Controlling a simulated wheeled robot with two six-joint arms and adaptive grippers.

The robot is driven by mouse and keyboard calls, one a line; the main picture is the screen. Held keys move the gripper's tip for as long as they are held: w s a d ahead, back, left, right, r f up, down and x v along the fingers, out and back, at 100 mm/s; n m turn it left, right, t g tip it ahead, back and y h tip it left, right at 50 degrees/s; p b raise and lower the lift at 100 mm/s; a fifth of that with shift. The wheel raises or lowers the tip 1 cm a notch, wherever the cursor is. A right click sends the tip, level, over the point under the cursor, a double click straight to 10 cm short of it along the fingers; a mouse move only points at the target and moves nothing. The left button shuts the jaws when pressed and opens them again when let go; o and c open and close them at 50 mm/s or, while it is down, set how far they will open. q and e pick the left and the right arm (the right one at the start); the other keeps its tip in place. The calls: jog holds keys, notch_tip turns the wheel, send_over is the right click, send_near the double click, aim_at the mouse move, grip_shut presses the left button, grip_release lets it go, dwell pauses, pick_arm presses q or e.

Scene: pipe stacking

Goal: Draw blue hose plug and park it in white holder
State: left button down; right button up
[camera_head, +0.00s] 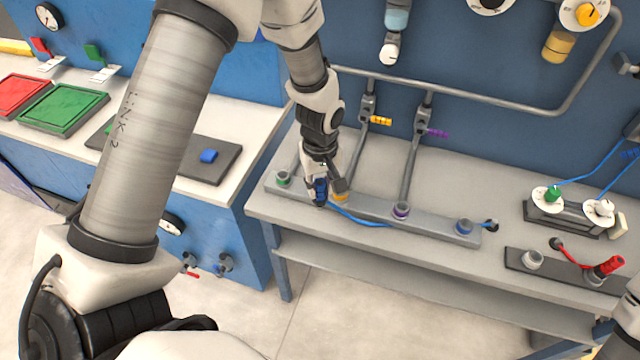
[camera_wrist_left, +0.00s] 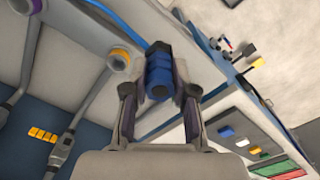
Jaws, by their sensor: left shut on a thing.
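My left gripper (camera_head: 320,192) is shut on the blue hose plug (camera_wrist_left: 158,72), near the left end of the grey rail (camera_head: 430,228). In the wrist view the ribbed plug sits between both fingers; I cannot tell whether it touches the rail. Its blue hose (camera_head: 362,220) runs right along the rail to a dark outlet (camera_head: 491,225). The orange-ringed socket (camera_head: 341,196) is just right of the gripper and also shows in the wrist view (camera_wrist_left: 120,58). A whitish holder (camera_head: 532,259) stands on a dark plate at the right, far from the gripper. My right gripper is out of view.
The rail also bears green (camera_head: 283,179), purple (camera_head: 401,209) and blue (camera_head: 464,227) ringed sockets. A red plug (camera_head: 608,266) with a red hose is beside the whitish holder. Grey pipes (camera_head: 411,165) rise behind the rail. Part of my right arm shows at lower right.

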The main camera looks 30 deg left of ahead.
pick_arm(q)
jog(key=r+p, duration=0.2)
jog(key=r, duration=0.1)
jog(key=shift+s+d, duration=0.1)
jog(key=shift+d, duration=0.2)
jog(key=shift+a+r+p, duration=0.2)
jog(key=shift+r+p, duration=0.5)
jog(key=shift+p, duration=0.05)
notch_tip(320, 180, up, 4)
jog(key=p, duration=0.3)
jog(key=shift+d, duration=0.1)
jog(key=shift+f, duration=0.1)
